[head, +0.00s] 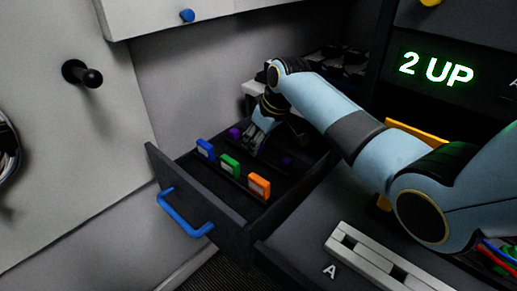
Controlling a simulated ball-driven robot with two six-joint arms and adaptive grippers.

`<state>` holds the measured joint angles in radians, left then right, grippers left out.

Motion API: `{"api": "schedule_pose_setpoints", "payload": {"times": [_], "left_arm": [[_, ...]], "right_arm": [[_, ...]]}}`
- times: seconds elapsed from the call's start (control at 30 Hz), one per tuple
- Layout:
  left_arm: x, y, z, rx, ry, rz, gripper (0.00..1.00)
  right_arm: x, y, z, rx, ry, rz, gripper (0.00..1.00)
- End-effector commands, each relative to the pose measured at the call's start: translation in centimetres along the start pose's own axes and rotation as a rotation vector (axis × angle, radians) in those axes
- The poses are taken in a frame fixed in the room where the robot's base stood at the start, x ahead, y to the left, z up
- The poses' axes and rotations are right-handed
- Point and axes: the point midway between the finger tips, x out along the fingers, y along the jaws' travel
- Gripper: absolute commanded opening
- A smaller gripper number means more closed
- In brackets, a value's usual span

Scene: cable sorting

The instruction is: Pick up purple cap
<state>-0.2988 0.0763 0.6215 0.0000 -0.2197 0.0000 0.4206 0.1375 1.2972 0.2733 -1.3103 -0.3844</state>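A small purple object (235,132), probably the cap, shows in the head view at the back left of the open dark drawer (223,208). A darker purple patch (287,162) lies further right in the drawer; I cannot tell which of the two is the cap. My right gripper (252,148) reaches down into the drawer, just right of the first purple object and left of the second. I cannot tell whether it touches either. Its fingertips are small and dim, so their opening is unclear. My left gripper is not in view.
Blue (205,149), green (229,165) and orange (259,185) tabs stand in a row in the drawer, close to my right gripper. The drawer has a blue handle (185,213). A pale slotted strip (385,262) lies at lower right. A black knob (84,75) sticks out at left.

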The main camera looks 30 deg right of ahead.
Motion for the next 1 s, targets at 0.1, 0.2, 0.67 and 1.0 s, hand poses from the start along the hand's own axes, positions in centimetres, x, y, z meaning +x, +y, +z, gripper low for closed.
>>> {"api": "schedule_pose_setpoints", "payload": {"times": [0.1, 0.2, 0.67, 1.0], "left_arm": [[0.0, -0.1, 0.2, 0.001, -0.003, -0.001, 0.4], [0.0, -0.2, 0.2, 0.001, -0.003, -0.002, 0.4], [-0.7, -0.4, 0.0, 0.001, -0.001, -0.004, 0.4], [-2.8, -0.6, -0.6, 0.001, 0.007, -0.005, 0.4]], "right_arm": [[0.0, 0.0, 0.0, 0.0, 0.0, 0.0, 0.13], [0.0, 0.0, 0.0, 0.0, 0.0, 0.0, 0.06], [-2.0, 0.1, -0.9, 0.0, 0.002, 0.001, 0.06], [-8.7, 1.3, 1.8, -0.003, 0.0, 0.005, 0.06]]}}
